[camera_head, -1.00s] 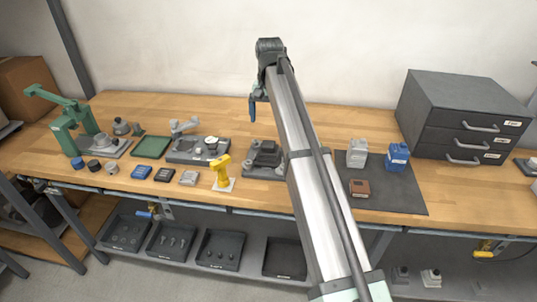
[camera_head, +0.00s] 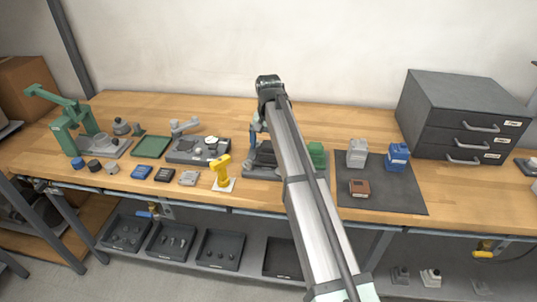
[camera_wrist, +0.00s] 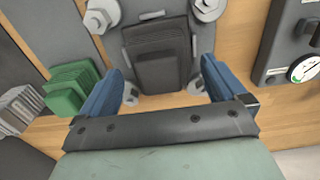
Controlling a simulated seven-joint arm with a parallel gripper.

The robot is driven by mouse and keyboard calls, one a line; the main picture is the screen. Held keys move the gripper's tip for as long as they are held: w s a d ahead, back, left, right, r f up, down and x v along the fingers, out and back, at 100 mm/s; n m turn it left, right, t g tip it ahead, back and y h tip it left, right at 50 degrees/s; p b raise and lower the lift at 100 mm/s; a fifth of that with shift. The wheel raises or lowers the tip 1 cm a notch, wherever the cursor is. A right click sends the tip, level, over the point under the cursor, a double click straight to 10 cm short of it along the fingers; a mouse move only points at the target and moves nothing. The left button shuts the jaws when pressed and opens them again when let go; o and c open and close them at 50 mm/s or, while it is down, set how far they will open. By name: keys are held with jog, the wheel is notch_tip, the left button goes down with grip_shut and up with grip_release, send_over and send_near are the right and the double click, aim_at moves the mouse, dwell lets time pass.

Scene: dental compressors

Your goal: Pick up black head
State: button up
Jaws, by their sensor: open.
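The black head (camera_wrist: 155,45) is a dark ribbed block. In the wrist view it stands on a grey fixture plate at the top middle, between and ahead of my fingertips. In the head view the black head (camera_head: 264,158) is partly hidden by my arm. My gripper (camera_wrist: 163,72) has two blue fingers spread apart, with nothing between the tips. In the head view my gripper (camera_head: 256,128) hangs just behind the black head, mostly hidden by my arm.
A green ribbed head (camera_wrist: 72,88) stands close beside the fixture. A grey block (camera_head: 357,152), blue block (camera_head: 397,157) and brown block (camera_head: 359,188) are on the dark mat to the right. A grey fixture with a gauge (camera_wrist: 302,68) lies on the other side.

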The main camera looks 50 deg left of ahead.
aim_at(269, 143)
notch_tip(269, 143, down, 3)
jog(key=shift+s+f, duration=0.1)
jog(key=shift+f, duration=0.1)
jog(key=shift+c, duration=0.2)
jog(key=shift+r, duration=0.1)
jog(key=c, duration=1.5)
